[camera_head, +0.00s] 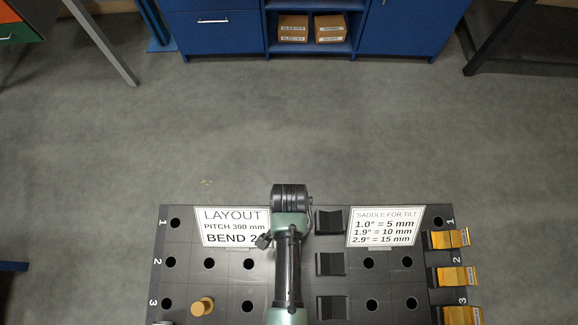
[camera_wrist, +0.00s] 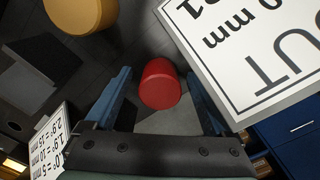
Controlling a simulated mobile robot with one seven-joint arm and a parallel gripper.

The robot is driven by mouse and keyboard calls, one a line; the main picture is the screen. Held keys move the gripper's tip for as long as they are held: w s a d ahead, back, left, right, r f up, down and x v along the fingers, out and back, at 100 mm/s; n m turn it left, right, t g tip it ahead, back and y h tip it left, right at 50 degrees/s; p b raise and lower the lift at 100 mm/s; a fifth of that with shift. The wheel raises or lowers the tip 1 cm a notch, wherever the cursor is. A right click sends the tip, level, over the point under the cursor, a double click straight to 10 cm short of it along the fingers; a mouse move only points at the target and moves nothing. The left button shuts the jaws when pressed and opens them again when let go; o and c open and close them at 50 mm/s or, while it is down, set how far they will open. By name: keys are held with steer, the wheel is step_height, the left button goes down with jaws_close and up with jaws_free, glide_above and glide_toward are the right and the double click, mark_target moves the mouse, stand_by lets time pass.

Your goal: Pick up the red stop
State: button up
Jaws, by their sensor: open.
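The red stop (camera_wrist: 160,84) is a short red cylinder in the middle of the wrist view. My gripper (camera_wrist: 158,76) is open, with one blue finger on each side of the stop. Gaps show between the fingers and the stop, and I cannot tell how far down the fingers reach. In the head view the red stop is hidden, and my arm covers the middle of the board there.
The dark board (camera_head: 181,284) has rows of holes, a LAYOUT sign (camera_head: 232,227), a saddle sign (camera_head: 383,227) and black saddles (camera_head: 330,264). A gold cylinder (camera_head: 202,306) stands at front left. Gold blocks (camera_head: 456,277) line the right edge. Floor beyond is clear.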

jaws_close()
stand_by(0.4)
steer(key=shift+r, duration=0.15)
